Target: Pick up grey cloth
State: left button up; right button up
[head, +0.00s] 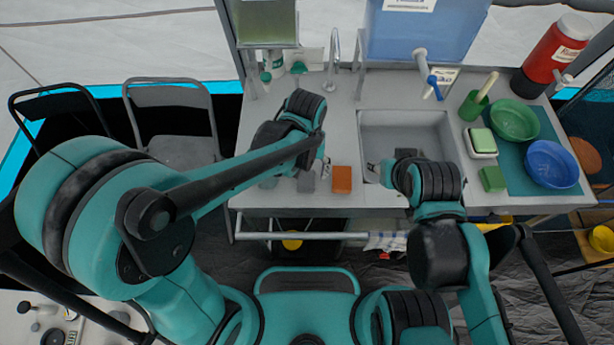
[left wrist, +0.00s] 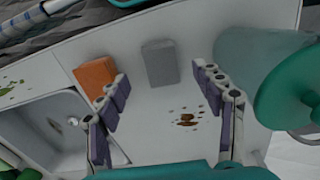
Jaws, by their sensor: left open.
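The grey cloth (head: 306,183) looks like a folded rectangular block lying flat on the counter, just left of an orange sponge-like block (head: 342,179). In the left wrist view the grey cloth (left wrist: 160,62) lies ahead, between the lines of my fingers. My left gripper (left wrist: 160,80) is open and empty, with its fingertips apart on either side of the cloth's near side. In the head view my left gripper (head: 322,168) is partly hidden by its own arm, above the counter by the cloth. My right gripper (head: 376,168) is by the sink's left side; its fingers are mostly hidden.
The orange block (left wrist: 95,77) is close to my left finger in the wrist view. Brown stains (left wrist: 187,119) mark the counter. The sink (head: 400,120) is right of the cloth. A faucet (head: 333,62) stands behind. Green and blue bowls (head: 551,164) are far right.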

aim_at(306, 177)
pick_arm(q)
jog(key=f, duration=0.1)
jog(key=f+b, duration=0.1)
jog(key=f, duration=0.1)
jog(key=f+b, duration=0.1)
jog(key=f, duration=0.1)
jog(key=shift+w, duration=0.4)
jog(key=shift+f, duration=0.15)
jog(key=c, duration=1)
jog(key=shift+c, duration=0.2)
jog(key=shift+r, duration=0.2)
